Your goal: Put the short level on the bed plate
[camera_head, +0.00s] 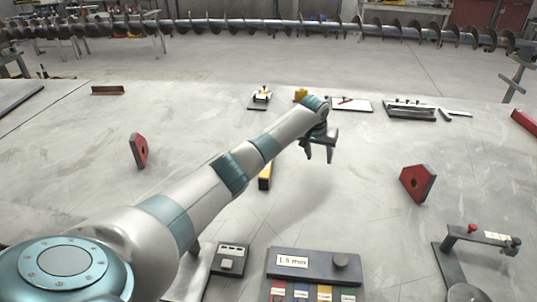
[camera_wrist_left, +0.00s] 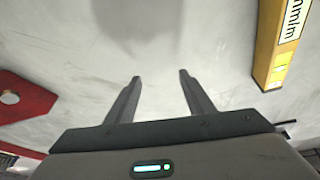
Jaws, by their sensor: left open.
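A yellow bar (camera_head: 265,177), likely the short level, lies on the pale grey surface, partly hidden behind my left arm in the head view. In the left wrist view a yellow bar (camera_wrist_left: 280,45) with a white, black-lettered label lies at the upper right, outside the fingers. My left gripper (camera_head: 320,157) points down above the surface, right of the yellow bar. Its fingers (camera_wrist_left: 160,75) are apart with nothing between them. I cannot tell which surface is the bed plate. My right gripper is not in view.
Red blocks with holes stand at left (camera_head: 139,150) and right (camera_head: 418,183). A box labelled 1.5 mm (camera_head: 315,262) and a small dark device (camera_head: 230,260) are in front. A stand (camera_head: 480,238) is at front right. Tools line the back edge; the middle is mostly clear.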

